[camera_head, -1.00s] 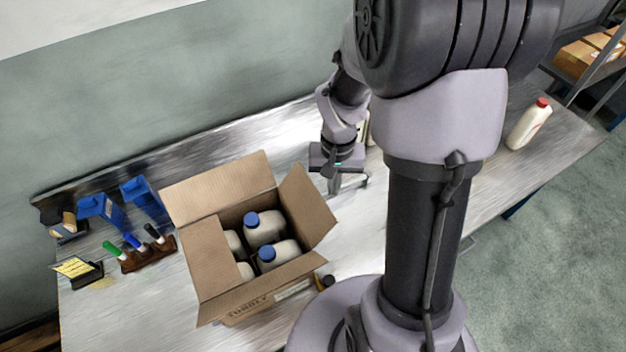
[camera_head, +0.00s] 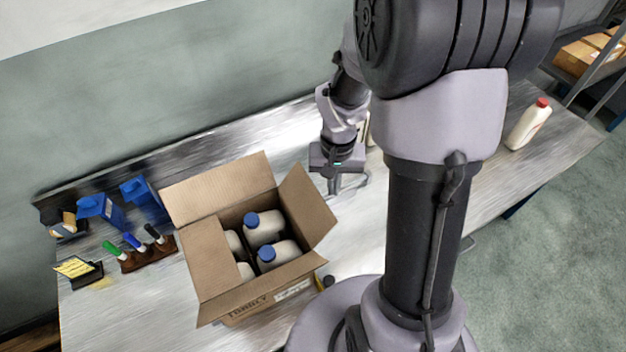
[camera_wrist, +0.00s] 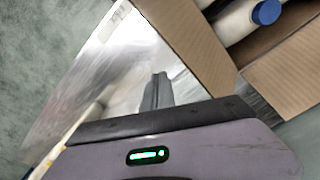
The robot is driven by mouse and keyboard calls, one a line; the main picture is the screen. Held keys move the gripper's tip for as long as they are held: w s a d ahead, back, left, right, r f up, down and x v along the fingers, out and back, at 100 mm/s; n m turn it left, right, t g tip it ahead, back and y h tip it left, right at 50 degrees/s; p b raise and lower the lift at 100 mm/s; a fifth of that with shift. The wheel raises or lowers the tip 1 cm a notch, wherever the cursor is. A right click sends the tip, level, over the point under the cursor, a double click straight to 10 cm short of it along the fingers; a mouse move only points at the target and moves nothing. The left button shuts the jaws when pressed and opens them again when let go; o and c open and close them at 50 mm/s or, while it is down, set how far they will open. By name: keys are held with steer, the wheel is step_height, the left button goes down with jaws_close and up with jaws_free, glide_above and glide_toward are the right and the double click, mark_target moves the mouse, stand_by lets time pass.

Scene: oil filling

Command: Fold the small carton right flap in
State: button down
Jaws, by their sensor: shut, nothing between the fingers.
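The small carton (camera_head: 215,254) stands open on the table, with white bottles inside, two of them showing blue caps. Its right flap (camera_head: 306,208) sticks up and leans outward on the side near my arm.
A marker stand (camera_head: 148,256), blue bins (camera_head: 100,209) and a notepad holder (camera_head: 78,270) are left of the carton. A red-capped bottle (camera_head: 528,124) stands at the far right. Bare table (camera_head: 355,240) lies right of the carton.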

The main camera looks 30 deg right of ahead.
steer(key=a+b, duration=0.3)
steer(key=a, duration=1.4)
steer(key=shift+s+a, duration=0.25)
step_height(320, 180, up, 8)
steer(key=p, duration=0.6)
steer(key=shift+r, duration=0.2)
